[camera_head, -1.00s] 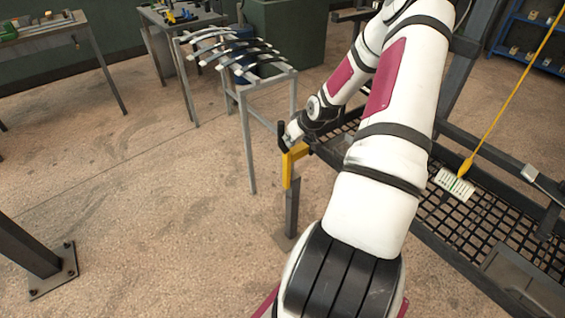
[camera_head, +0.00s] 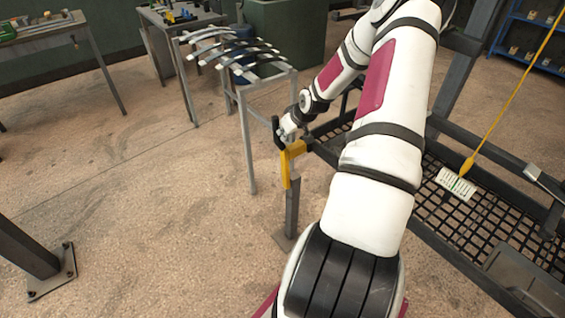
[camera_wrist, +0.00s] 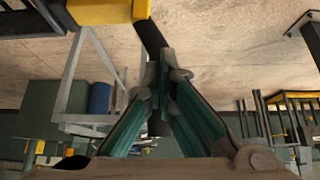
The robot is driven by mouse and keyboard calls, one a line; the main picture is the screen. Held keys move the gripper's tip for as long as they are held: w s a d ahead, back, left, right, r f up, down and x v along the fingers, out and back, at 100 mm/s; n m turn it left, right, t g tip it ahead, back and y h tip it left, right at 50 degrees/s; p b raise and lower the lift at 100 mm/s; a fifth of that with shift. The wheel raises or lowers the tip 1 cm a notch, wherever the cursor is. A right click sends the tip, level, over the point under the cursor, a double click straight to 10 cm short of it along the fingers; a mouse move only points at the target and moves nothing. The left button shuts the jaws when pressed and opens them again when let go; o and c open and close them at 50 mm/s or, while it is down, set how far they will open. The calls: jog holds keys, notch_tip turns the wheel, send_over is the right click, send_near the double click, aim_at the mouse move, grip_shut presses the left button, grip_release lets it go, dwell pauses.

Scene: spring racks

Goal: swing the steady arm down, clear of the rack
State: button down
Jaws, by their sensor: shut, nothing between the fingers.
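The steady arm seems to be the yellow piece (camera_head: 287,170) on top of a dark post at the rack's near left corner. It has a short top part and a part hanging down along the post. My gripper (camera_head: 281,133) is shut and empty, just above and left of its top. In the wrist view a yellow block (camera_wrist: 100,11) shows at the top edge, with a dark bar (camera_wrist: 150,36) running from it towards my shut fingertips (camera_wrist: 164,72). I cannot tell whether the fingertips touch the bar.
The rack's black mesh shelf (camera_head: 455,225) lies to the right, partly behind my arm. A white tag (camera_head: 456,184) hangs over it on a yellow cord. A grey stand (camera_head: 246,140) with several curved strips stands behind left. The floor at left is open.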

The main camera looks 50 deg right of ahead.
jog(key=w+d+b, duration=0.2)
jog(key=w+b, duration=0.3)
jog(key=w, duration=0.6)
jog(key=w+d+b, duration=0.3)
jog(key=w+b, duration=0.3)
jog(key=w, duration=0.5)
jog(key=shift+w+d, duration=0.2)
jog(key=shift+w, duration=0.1)
dwell(4.0)
jog(key=shift+s, duration=0.1)
jog(key=shift+s+a+p, duration=0.25)
jog(key=shift+s+p, duration=0.4)
jog(key=shift+s, duration=0.3)
jog(key=shift+s+a+p, duration=0.2)
jog(key=shift+s+p, duration=0.5)
jog(key=shift+s, duration=0.25)
jog(key=shift+s+a+p, duration=0.25)
jog(key=shift+s+p, duration=0.4)
jog(key=shift+s, duration=0.3)
